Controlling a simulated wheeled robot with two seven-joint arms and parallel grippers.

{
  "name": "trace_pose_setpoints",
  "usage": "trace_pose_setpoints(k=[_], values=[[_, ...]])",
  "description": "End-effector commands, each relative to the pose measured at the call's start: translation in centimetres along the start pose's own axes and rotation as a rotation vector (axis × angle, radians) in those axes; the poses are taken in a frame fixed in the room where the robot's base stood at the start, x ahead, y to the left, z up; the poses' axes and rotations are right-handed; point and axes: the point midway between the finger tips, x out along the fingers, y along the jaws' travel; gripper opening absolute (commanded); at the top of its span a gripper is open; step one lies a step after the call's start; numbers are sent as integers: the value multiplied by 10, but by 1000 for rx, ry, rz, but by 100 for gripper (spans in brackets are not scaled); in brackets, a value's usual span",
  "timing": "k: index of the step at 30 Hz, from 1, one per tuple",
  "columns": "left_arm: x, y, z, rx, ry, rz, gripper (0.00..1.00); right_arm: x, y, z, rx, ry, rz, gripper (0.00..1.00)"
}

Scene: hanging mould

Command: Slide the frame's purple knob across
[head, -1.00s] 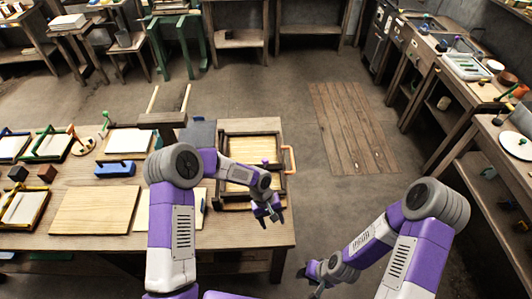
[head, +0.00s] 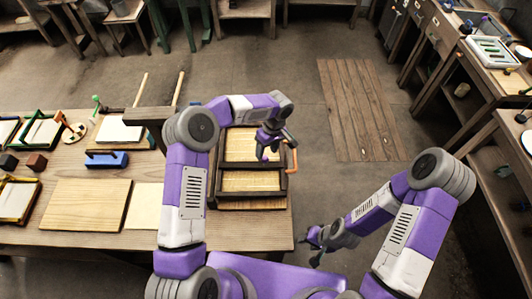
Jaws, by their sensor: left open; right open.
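The dark wooden frame (head: 222,190) lies at the right end of the table, with pale slatted panels inside and an orange handle (head: 293,158) on its right side. A small purple spot by the frame's middle bar looks like the purple knob (head: 266,154), partly hidden by my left gripper. My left gripper (head: 276,151) is open and reaches down over the right part of the frame, close around or just above the knob. I cannot tell whether it touches. My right gripper (head: 314,246) is open and empty, off the table's right edge.
To the left on the table (head: 215,236) are a plain board (head: 86,204), a blue block tool (head: 106,160), and several small framed moulds. My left arm crosses over the table. Floor with a plank mat (head: 358,110) lies clear to the right.

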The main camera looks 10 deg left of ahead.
Motion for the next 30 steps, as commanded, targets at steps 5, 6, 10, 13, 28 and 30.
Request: trace_pose_setpoints(k=[5,6,10,13,28,30], values=[[27,0,1,1,-3,-2,58,-1,0,0,0,1,0,43],[30,0,0,1,-2,-2,58,-1,0,0,0,1,0,43],[37,0,1,0,-2,0,58,-2,-1,0,0,1,0,43],[39,0,1,1,-1,1,58,-2,-1,-1,0,1,0,43],[38,0,0,1,-1,0,6,-2,-1,0,0,1,0,43],[38,0,0,1,-1,0,0,-2,-1,0,0,1,0,43]])
